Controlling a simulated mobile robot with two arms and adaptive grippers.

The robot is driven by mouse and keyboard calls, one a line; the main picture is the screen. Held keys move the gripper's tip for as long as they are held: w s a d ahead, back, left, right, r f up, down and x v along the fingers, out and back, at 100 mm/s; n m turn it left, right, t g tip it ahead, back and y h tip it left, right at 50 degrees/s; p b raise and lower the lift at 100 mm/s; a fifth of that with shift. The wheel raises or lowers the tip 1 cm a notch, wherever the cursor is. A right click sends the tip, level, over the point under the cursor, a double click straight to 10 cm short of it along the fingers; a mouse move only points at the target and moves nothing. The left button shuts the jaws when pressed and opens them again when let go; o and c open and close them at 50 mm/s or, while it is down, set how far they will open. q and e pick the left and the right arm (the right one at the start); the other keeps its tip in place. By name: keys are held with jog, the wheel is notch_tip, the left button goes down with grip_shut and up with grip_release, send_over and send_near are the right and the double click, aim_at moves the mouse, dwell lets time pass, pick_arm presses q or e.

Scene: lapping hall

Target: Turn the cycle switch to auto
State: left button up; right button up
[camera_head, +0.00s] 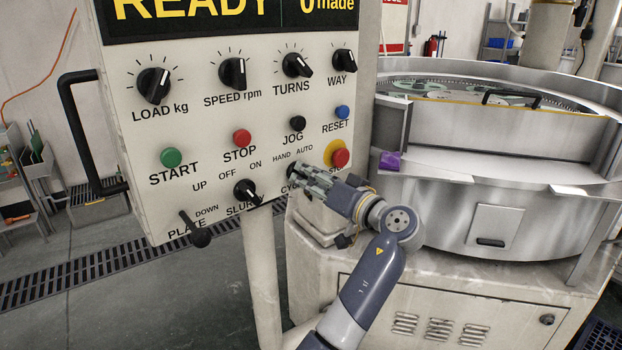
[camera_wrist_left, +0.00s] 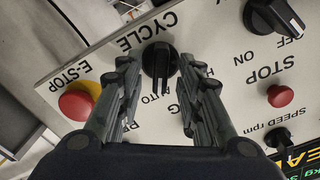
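The cycle switch (camera_wrist_left: 160,58) is a black knob on the white control panel, beside the CYCLE lettering, in the left wrist view. AUTO and part of HAND are printed near it. Its pointer mark is not clear enough to tell which word it faces. My left gripper (camera_wrist_left: 156,72) is open, with one finger on each side of the knob; I cannot tell whether they touch it. In the head view my left gripper (camera_head: 305,178) is at the panel's lower right, covering most of the switch and its label. My right gripper is not in view.
Close by are the red stop button on its yellow ring (camera_head: 340,158), the slurry knob (camera_head: 247,193), the black jog button (camera_head: 297,123) and the plate lever (camera_head: 196,230). A black handle (camera_head: 70,130) sticks out at the panel's left. The round lapping machine (camera_head: 480,205) stands at right.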

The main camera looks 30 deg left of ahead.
pick_arm(q)
jog(key=v, duration=0.7)
jog(key=shift+d, duration=0.25)
dwell(0.3)
